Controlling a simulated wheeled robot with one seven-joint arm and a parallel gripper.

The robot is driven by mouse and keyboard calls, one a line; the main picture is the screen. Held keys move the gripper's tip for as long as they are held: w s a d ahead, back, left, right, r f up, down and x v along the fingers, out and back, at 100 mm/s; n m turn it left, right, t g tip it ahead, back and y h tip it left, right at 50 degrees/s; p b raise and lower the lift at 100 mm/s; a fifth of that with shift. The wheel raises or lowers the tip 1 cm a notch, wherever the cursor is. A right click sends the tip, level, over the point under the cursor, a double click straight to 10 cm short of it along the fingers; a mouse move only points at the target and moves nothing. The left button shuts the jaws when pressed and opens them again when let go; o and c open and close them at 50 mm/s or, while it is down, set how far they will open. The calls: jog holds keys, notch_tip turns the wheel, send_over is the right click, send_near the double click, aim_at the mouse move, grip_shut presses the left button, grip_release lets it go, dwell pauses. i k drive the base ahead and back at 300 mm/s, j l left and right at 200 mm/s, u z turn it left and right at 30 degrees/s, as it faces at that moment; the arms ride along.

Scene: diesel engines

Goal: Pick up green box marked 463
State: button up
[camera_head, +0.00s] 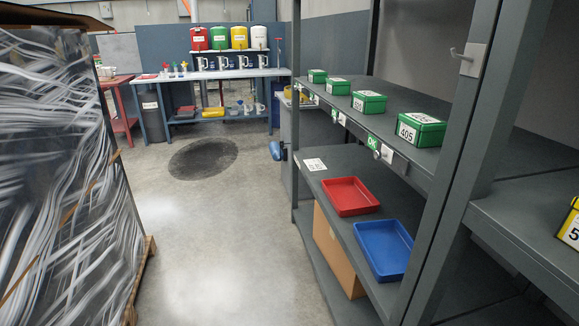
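Several green boxes with white number labels stand in a row on the upper grey shelf at the right. The nearest green box (421,129) is marked 405. Behind it are a second green box (369,102), a third green box (338,86) and a far green box (317,76). The labels on these three are too small to read, so I cannot tell which is marked 463. My gripper is not in view.
A red tray (350,196) and a blue tray (384,249) lie on the lower shelf. A grey post (452,165) stands before the nearest box's right side. A wrapped pallet load (65,165) is at the left. The floor (215,230) between is clear.

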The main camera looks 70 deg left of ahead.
aim_at(315, 76)
jog(key=i+j+u, duration=0.1)
jog(key=j+u, duration=0.25)
jog(key=i+j+u, duration=0.15)
jog(key=j+u, duration=0.2)
jog(key=i+j+u, duration=0.1)
jog(key=j, duration=0.35)
jog(key=i+j+u, duration=0.1)
jog(key=i+j, duration=0.4)
jog(key=j, duration=0.35)
jog(key=i+j+u, duration=0.15)
jog(key=j, duration=0.25)
jog(key=i+j+u, duration=0.1)
jog(key=i+j, duration=0.55)
jog(key=j, duration=0.15)
jog(key=i+j, duration=0.3)
jog(key=j, duration=0.2)
jog(key=i+j, duration=0.3)
jog(key=j, duration=0.15)
